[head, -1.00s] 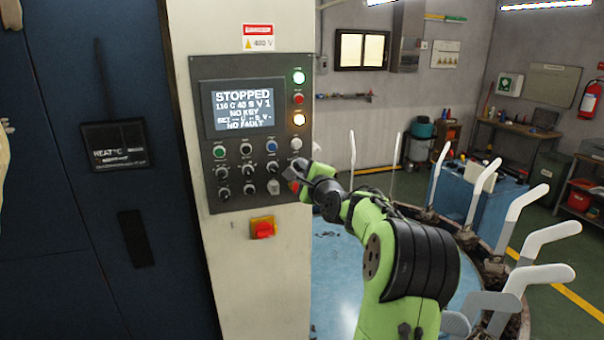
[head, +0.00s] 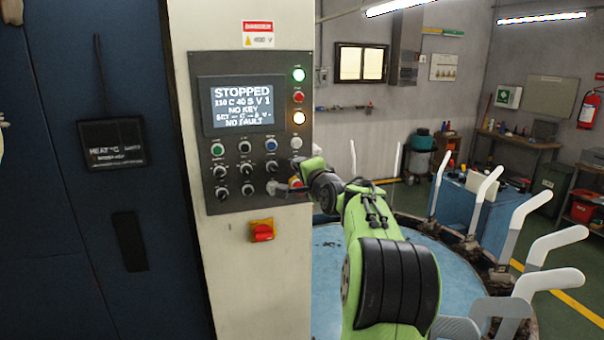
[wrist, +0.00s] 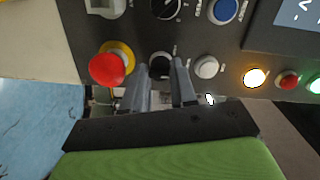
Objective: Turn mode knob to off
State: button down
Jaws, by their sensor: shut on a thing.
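The control panel (head: 205,130) is upright on a pale cabinet, with rows of knobs and buttons under a display. My gripper (wrist: 161,75) is at the panel's right column, its two grey fingers closed on either side of a black knob (wrist: 160,66). In the head view my gripper (head: 287,188) hides that part of the panel. The knob sits between a red mushroom button (wrist: 107,68) on a yellow ring and a white button (wrist: 206,67). The labels are too small to read, so I cannot tell the knob's marked setting. The display (head: 242,107) reads STOPPED, NO KEY, NO FAULT.
Another black knob (wrist: 165,8), a blue button (wrist: 224,10) and a lit amber lamp (wrist: 254,77) are close to my fingers. A red switch on a yellow plate (head: 262,231) is below the panel. A blue round table (head: 330,270) with pale upright arms stands at right.

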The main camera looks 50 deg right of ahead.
jog(key=shift+r, duration=0.1)
dwell(0.3)
jog(key=c, duration=0.9)
grip_release()
jog(key=b+v, duration=0.4)
jog(key=v, duration=1.1)
jog(key=shift+s+a, duration=0.2)
jog(key=shift+s, duration=0.1)
jog(key=shift+r, duration=0.1)
